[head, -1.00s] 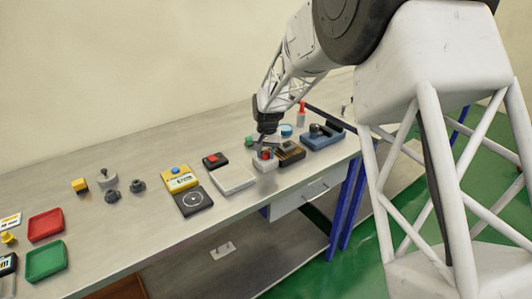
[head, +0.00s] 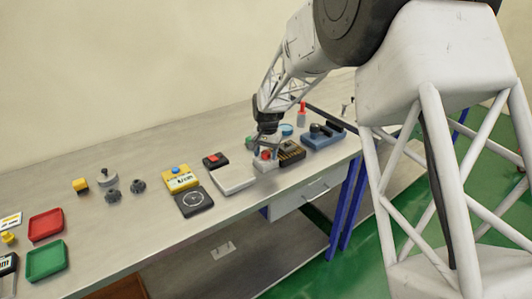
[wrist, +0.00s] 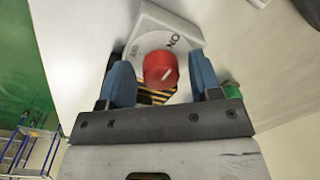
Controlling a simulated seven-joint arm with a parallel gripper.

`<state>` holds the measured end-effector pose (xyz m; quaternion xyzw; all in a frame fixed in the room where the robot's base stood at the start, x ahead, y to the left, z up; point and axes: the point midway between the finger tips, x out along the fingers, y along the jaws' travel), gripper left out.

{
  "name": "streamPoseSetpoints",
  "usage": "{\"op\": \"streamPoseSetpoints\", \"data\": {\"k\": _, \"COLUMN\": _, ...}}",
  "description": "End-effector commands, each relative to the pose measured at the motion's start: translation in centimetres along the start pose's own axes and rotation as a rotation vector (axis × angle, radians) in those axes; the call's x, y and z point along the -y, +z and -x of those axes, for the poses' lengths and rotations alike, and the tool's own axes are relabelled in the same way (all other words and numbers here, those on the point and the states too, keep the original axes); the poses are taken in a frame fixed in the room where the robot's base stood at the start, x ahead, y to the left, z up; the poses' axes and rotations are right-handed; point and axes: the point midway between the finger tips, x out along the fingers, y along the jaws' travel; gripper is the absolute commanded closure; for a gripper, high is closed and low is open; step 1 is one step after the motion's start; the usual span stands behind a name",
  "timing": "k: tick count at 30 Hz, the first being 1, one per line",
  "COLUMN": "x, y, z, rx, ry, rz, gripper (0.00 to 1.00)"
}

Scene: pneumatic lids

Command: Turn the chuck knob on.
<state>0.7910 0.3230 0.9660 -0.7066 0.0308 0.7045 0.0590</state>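The chuck knob (head: 265,155) is a red round knob on a small white box (head: 264,166) near the front edge of the bench. A second, fainter label lies to the left of the knob. My gripper (head: 267,143) is just above the knob. In the wrist view my gripper (wrist: 160,80) is open, its blue fingers on both sides of the knob with gaps.
A black slotted block (head: 291,153) stands right beside the white box, and a blue device (head: 322,140) lies further right. A pale flat tray (head: 233,180) lies to the left, with a yellow meter (head: 181,179) beyond it.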

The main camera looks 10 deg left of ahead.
Motion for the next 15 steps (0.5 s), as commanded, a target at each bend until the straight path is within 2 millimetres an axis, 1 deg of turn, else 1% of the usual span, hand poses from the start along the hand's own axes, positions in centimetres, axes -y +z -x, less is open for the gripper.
{"op": "streamPoseSetpoints", "data": {"k": 10, "x": -0.01, "y": 0.0, "z": 0.06, "rx": 0.0, "ry": 0.0, "rz": 0.0, "gripper": 0.38}}
{"op": "streamPoseSetpoints", "data": {"k": 15, "x": 0.0, "y": -0.02, "z": 0.85, "rx": 0.0, "ry": 0.0, "rz": 0.0, "gripper": 0.38}}
